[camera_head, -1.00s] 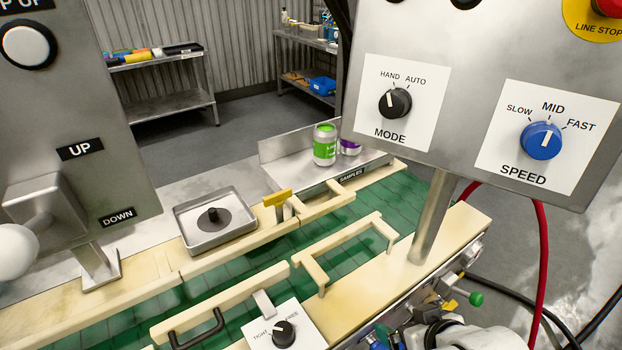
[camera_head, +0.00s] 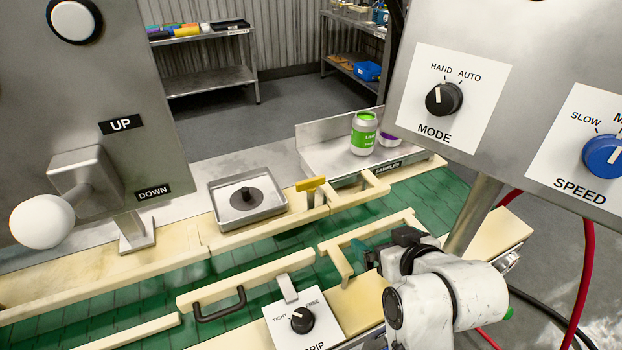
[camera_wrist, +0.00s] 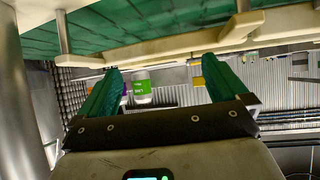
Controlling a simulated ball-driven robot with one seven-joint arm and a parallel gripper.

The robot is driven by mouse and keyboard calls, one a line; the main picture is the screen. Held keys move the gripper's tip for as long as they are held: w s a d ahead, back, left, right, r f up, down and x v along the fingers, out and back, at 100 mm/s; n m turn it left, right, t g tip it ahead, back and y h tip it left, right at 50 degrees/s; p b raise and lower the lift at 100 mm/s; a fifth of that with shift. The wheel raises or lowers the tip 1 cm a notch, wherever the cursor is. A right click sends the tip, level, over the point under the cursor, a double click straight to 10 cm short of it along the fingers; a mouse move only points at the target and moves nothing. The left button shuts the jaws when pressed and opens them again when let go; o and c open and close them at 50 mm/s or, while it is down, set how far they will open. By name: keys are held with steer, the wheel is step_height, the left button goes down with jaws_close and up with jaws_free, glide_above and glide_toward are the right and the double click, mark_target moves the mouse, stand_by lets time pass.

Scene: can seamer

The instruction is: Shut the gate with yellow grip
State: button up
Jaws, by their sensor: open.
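The yellow grip (camera_head: 311,184) stands on a short post at the far side of the green belt, between the square metal tray and the samples shelf. The cream gate bar (camera_head: 350,199) by it angles out from the far rail over the belt edge; its exact hinge is unclear. My gripper (camera_head: 362,254) is over the near rail, on the near side of the belt and well short of the grip. In the wrist view its two teal fingers (camera_wrist: 162,66) are spread and empty.
A green can (camera_head: 364,133) and a purple one stand on the samples shelf (camera_head: 325,160). A cream guide rail (camera_head: 372,232) and a black-handled rail (camera_head: 246,280) lie near my arm. The control panel (camera_head: 480,60) overhangs on the right. The white-knobbed lever (camera_head: 42,221) is at left.

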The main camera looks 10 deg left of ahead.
mark_target(312, 181)
steer(key=w+a+r+n+t+y, duration=0.1)
steer(key=w+a+r+n+y, duration=0.2)
steer(key=a+r, duration=0.6)
steer(key=shift+m, duration=0.7)
steer(key=x, duration=0.4)
steer(key=f+p+x, duration=0.1)
steer(key=x, duration=0.7)
steer(key=shift+s+a+f+p, duration=0.1)
steer(key=shift+a+f+p, duration=0.15)
steer(key=shift+f+p, duration=0.15)
steer(key=shift+c, duration=0.4)
steer(key=c, duration=1.3)
steer(key=shift+c, duration=0.2)
